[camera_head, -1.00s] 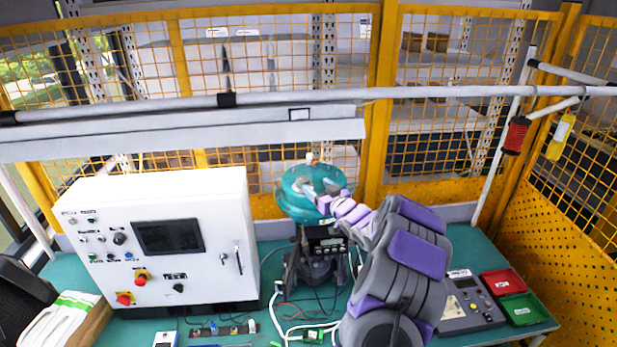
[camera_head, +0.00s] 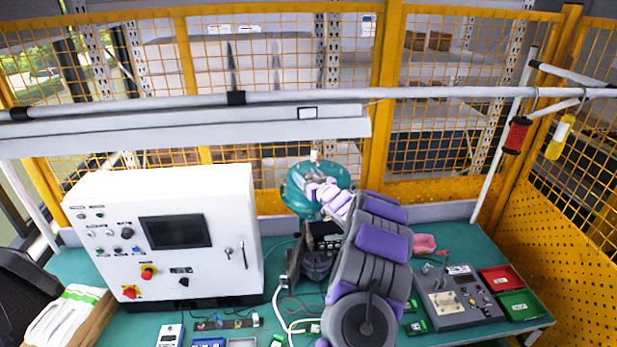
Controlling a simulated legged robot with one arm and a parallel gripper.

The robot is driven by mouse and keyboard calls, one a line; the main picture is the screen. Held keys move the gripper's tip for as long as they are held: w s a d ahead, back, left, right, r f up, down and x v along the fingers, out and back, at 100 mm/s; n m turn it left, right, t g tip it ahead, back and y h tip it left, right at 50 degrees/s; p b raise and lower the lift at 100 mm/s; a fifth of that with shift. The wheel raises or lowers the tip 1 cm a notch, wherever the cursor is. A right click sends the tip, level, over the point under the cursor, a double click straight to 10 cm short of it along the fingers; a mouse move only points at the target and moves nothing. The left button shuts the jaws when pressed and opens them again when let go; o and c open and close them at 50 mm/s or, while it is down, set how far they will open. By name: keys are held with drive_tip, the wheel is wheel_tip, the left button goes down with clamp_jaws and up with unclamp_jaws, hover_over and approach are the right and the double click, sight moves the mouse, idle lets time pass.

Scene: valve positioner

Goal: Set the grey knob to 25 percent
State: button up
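The valve assembly stands at the middle of the bench, with a round teal actuator (camera_head: 296,195) on top and a dark lower body (camera_head: 316,264). My gripper (camera_head: 313,180) is at the front of the teal actuator, overlapping it in the view. Its fingers are small and partly hidden by my purple and grey arm, so I cannot tell whether they are open or touching anything. I cannot pick out the grey knob with certainty. My arm hides part of the valve assembly's right side.
A white control cabinet (camera_head: 205,262) with a dark screen stands at left. A grey control box (camera_head: 458,298), a red bin (camera_head: 500,279) and a green bin (camera_head: 521,304) are at right. A white rail (camera_head: 420,93) crosses above the bench. Cables lie around the valve base.

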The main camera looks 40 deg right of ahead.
drive_tip(key=shift+a+r, duration=0.1)
drive_tip(key=shift+a, duration=0.15)
drive_tip(key=shift+c, duration=1.4)
drive_tip(key=shift+s+d, duration=0.15)
drive_tip(key=shift+d, duration=0.05)
drive_tip(key=c, duration=0.4)
drive_tip(key=shift+c, duration=0.2)
drive_tip(key=o, duration=0.7)
drive_tip(key=shift+c, duration=0.2)
drive_tip(key=shift+o, duration=1.4)
drive_tip(key=shift+d, duration=0.2)
